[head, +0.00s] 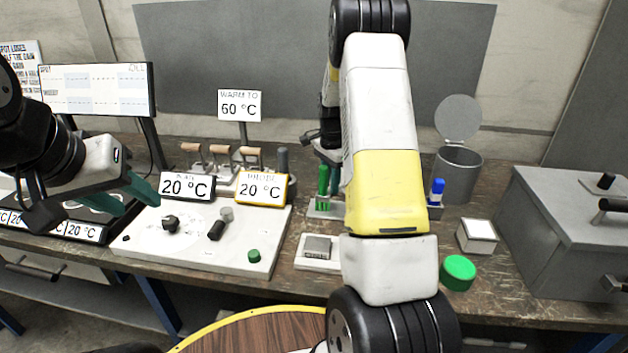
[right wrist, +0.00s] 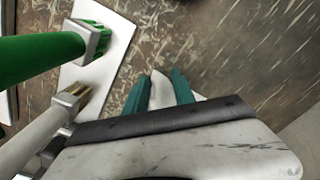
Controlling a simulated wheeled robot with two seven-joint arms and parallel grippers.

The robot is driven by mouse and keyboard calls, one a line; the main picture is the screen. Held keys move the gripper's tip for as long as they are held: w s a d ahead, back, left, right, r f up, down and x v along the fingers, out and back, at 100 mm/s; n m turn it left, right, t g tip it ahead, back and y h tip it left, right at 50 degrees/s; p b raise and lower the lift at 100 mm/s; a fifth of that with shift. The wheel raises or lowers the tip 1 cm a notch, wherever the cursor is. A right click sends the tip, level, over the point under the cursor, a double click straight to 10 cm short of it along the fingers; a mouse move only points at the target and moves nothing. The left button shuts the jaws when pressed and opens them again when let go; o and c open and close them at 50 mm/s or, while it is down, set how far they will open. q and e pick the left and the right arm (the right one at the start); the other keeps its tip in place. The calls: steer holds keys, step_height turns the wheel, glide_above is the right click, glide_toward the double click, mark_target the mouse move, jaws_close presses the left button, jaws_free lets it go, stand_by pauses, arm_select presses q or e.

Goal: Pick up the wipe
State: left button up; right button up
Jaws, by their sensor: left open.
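A small white piece that looks like the wipe (right wrist: 161,92) shows between the teal fingers of my right gripper (right wrist: 160,86) in the right wrist view. A little of it also shows past the right-hand finger. The fingers stand apart; contact with the white piece is not clear. In the head view my right arm hides this piece and most of the right gripper, which is behind the arm near the pen rack (head: 322,212). My left gripper (head: 125,197) is open and empty above the left part of the bench.
A white plate with a grey block (head: 317,248), a green cap (head: 458,272), a small white-topped box (head: 477,236), a lidded metal can (head: 459,172) and a grey box (head: 565,240) stand nearby. A control panel (head: 225,262) lies left.

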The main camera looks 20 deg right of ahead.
jaws_close()
step_height(320, 180, up, 12)
stand_by(0.6)
step_height(320, 180, up, 9)
stand_by(0.3)
